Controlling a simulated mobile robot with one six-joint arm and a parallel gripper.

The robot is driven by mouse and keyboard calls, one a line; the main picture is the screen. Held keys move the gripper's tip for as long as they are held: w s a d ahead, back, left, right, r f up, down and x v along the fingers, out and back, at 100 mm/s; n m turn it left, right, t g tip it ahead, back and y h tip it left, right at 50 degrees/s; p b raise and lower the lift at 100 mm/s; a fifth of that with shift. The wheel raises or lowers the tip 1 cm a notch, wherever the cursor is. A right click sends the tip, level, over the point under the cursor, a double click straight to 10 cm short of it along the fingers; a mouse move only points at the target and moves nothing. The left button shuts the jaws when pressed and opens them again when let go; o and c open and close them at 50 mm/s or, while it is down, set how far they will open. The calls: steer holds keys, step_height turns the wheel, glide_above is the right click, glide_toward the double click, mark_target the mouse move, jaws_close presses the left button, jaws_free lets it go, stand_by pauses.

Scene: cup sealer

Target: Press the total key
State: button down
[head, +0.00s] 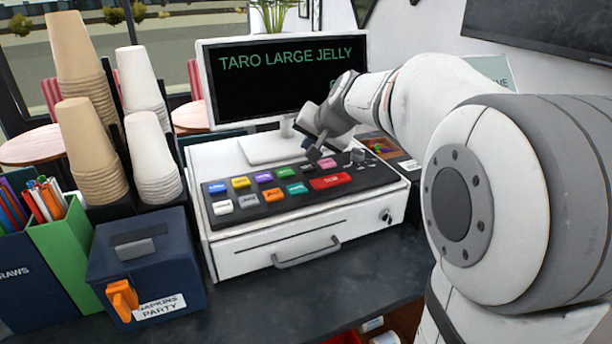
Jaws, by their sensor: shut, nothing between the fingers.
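The cash register (290,240) stands on the dark counter with a black key panel on its sloped top. A wide red key (330,181) lies at the panel's front right; its label is too small to read for certain, but it looks like the total key. My gripper (314,153) is shut and empty, reaching in from the right over the back right of the panel, behind the red key in the picture. I cannot tell whether its tips touch the keys there. A pink key (327,164) shows just in front of the tips.
A monitor (285,80) reading "TARO LARGE JELLY" stands behind the register. Stacked cups (88,105), a blue napkin box (148,262) and a green straw holder (70,245) stand at the left. The register's drawer (280,243) is closed. My arm covers much of the right side.

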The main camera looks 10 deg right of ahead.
mark_target(303, 164)
steer(key=shift+f+b, duration=0.95)
steer(key=shift+f, duration=0.45)
steer(key=shift+f, duration=0.15)
stand_by(0.8)
steer(key=shift+f+b, duration=0.25)
steer(key=shift+b, duration=0.25)
steer(key=shift+f+b, duration=0.45)
stand_by(0.5)
steer(key=shift+r, duration=0.1)
steer(key=shift+r+p, duration=0.6)
steer(key=shift+r, duration=0.2)
steer(key=shift+r+p, duration=1.85)
steer(key=shift+r, duration=0.7)
steer(key=shift+f, duration=0.1)
